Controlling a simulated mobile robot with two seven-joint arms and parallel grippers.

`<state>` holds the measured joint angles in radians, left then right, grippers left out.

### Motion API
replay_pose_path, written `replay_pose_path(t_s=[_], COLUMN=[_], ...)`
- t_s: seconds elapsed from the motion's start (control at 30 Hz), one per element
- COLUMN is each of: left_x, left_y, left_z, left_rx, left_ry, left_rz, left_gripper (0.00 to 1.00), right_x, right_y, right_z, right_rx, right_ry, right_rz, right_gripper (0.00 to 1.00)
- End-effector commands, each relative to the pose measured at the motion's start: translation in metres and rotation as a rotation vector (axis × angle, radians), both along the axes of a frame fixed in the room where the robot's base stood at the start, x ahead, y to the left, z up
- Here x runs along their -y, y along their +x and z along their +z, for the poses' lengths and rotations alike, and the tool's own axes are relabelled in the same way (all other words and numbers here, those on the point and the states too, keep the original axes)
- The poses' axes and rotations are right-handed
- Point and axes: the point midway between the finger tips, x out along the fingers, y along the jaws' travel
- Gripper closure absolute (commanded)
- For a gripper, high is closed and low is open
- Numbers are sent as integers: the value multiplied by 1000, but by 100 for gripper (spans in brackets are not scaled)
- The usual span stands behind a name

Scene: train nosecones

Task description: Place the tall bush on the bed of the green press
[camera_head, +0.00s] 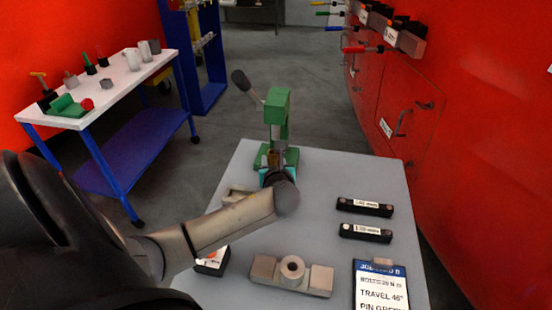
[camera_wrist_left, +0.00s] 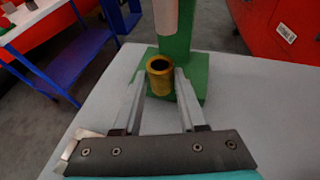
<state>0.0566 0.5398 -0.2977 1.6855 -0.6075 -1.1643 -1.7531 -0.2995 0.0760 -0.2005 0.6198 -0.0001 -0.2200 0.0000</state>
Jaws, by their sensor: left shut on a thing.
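The green press (camera_head: 277,115) stands at the far end of the grey table, with its black-knobbed lever up to the left. In the left wrist view, the press's green base (camera_wrist_left: 199,86) and column show just beyond my fingers. The tall bush is a brass-coloured hollow cylinder (camera_wrist_left: 160,78), upright between my left fingertips. It shows small in the head view (camera_head: 272,158), partly hidden by my arm. My left gripper (camera_wrist_left: 160,85) is shut on the bush, in front of the press column. I cannot tell whether the bush touches the bed. My right gripper is out of view.
On the table are a grey block with a round hollow boss (camera_head: 292,268), two black labelled bars (camera_head: 365,207) (camera_head: 366,232) and a blue-and-white sign (camera_head: 380,285). A white-topped blue cart (camera_head: 112,80) stands left. Red cabinets (camera_head: 420,100) stand right.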

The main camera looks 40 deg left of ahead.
Motion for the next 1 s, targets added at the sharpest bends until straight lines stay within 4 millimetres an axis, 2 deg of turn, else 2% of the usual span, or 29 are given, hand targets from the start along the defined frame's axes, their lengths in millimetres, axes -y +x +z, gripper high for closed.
replay_pose_path(t_s=[0.33,0.43,0.87,0.9,1.0], left_x=[-19,-17,-17,-17,-17], left_y=[35,33,32,32,32], left_z=[-1,-15,-18,-18,-18], left_rx=[2,-2,0,0,-1], left_ry=[0,-2,0,0,0], left_rz=[2,-1,-1,-1,-1], left_gripper=[100,100,100,55,43], right_x=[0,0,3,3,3], right_y=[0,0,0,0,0], right_z=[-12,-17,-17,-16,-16], right_rx=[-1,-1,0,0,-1], right_ry=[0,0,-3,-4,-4], right_rz=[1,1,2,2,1], right_gripper=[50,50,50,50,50])
